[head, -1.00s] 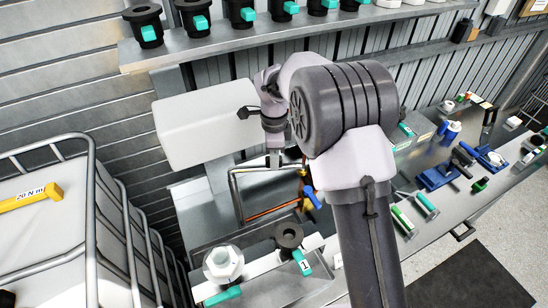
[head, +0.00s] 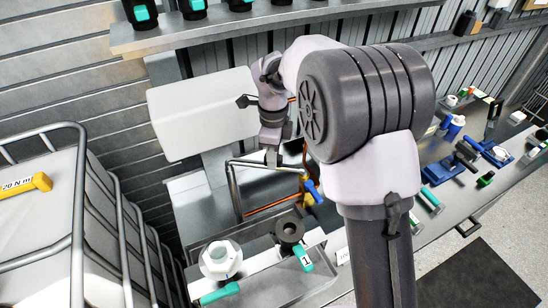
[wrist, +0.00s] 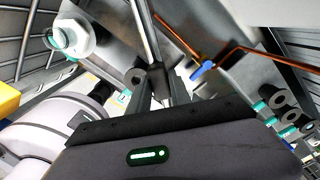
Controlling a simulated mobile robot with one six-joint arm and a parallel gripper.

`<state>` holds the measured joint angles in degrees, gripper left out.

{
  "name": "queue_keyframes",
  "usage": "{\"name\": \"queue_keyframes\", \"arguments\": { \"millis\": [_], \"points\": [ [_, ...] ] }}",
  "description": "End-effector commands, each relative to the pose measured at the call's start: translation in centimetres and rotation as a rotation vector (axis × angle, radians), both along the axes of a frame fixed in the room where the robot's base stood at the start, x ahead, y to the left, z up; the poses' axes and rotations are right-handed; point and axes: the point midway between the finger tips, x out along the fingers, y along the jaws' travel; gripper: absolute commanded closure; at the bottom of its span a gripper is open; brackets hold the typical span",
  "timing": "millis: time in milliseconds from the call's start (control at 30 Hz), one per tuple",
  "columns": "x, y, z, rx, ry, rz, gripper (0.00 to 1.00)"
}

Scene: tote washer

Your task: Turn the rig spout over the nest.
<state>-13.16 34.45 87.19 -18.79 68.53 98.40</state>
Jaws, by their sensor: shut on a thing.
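The rig spout is a bent grey steel tube (head: 233,190) in front of the white box in the head view. My gripper (head: 272,160) is at its upper horizontal stretch. In the wrist view my gripper (wrist: 157,72) is shut on the steel tube (wrist: 147,30), which runs up from between the fingers. A black ring-shaped fitting (head: 289,230) with a teal tab marked 1 sits below the spout, near a white hexagonal fitting (head: 220,260) with a teal handle. I cannot tell which of these is the nest. The fingers partly hide the gripped part.
A copper pipe (head: 272,205) and a blue-handled valve (head: 313,190) are close to the spout's right. A white box (head: 203,115) stands behind. A caged white tote (head: 40,235) is at left. Several tools lie on the bench to the right; a shelf (head: 180,43) runs above.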

Motion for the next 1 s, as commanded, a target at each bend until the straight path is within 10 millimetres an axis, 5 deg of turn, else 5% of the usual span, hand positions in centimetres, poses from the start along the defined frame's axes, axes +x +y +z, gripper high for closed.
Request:
{"name": "queue_keyframes", "arguments": {
  "millis": [500,1000],
  "points": [
    [-4.2,1.7,-0.2,0.002,-0.003,-0.352,1.00],
    [-5.3,2.4,0.1,0.000,-0.003,-0.452,1.00]
  ]
}}
